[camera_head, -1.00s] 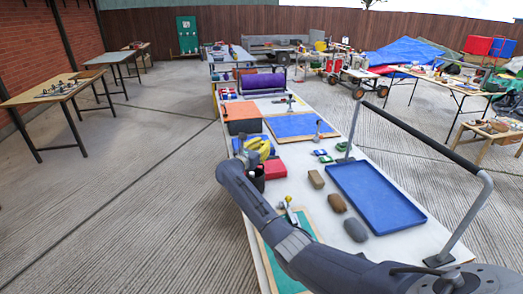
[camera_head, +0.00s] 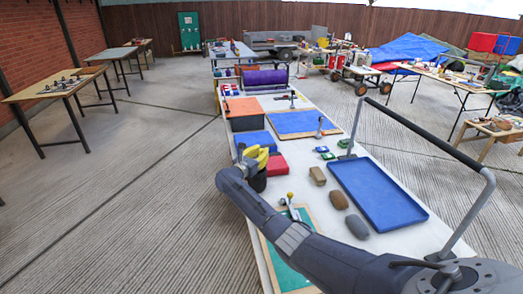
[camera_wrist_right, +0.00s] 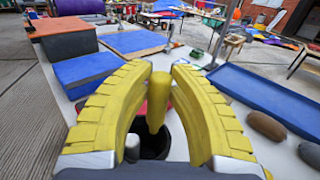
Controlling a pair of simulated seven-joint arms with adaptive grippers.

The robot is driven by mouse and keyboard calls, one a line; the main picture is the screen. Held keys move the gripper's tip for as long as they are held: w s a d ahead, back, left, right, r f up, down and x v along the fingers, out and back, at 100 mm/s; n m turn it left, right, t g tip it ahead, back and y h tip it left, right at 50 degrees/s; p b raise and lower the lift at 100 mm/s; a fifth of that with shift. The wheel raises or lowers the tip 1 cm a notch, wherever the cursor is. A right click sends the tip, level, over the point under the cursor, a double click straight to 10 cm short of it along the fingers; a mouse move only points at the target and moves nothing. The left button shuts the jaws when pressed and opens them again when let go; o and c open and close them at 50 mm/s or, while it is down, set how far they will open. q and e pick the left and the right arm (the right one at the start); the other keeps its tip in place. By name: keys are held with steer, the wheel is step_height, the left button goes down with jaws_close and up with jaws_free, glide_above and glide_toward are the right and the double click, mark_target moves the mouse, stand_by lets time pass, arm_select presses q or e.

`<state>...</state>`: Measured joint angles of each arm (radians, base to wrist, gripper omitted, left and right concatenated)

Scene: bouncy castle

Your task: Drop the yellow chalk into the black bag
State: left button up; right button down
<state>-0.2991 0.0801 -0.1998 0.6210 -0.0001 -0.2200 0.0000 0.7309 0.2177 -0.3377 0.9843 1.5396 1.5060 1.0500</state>
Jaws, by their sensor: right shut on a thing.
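The yellow chalk (camera_wrist_right: 157,105) is an upright rounded stick between the yellow fingers of my right gripper (camera_wrist_right: 164,70) in the right wrist view. The fingers are shut on its upper part. Its lower end shows over the dark opening of the black bag (camera_wrist_right: 155,153); I cannot tell whether it is inside the rim. A whitish stick end (camera_wrist_right: 132,147) shows at the bag's opening. In the head view my right gripper (camera_head: 262,158) is beside a red box, and the black bag (camera_head: 259,182) is partly hidden by my arm. My left gripper is not in view.
The red box (camera_head: 277,165) and a blue box (camera_head: 256,143) stand close to the bag. A blue tray (camera_head: 376,195) under a tall rail (camera_head: 425,138) and several stone-like blocks (camera_head: 338,200) lie to the right. A green board (camera_head: 283,265) lies in front.

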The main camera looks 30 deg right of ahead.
steer(key=c, duration=1.2)
jaws_free()
steer(key=v, duration=1.2)
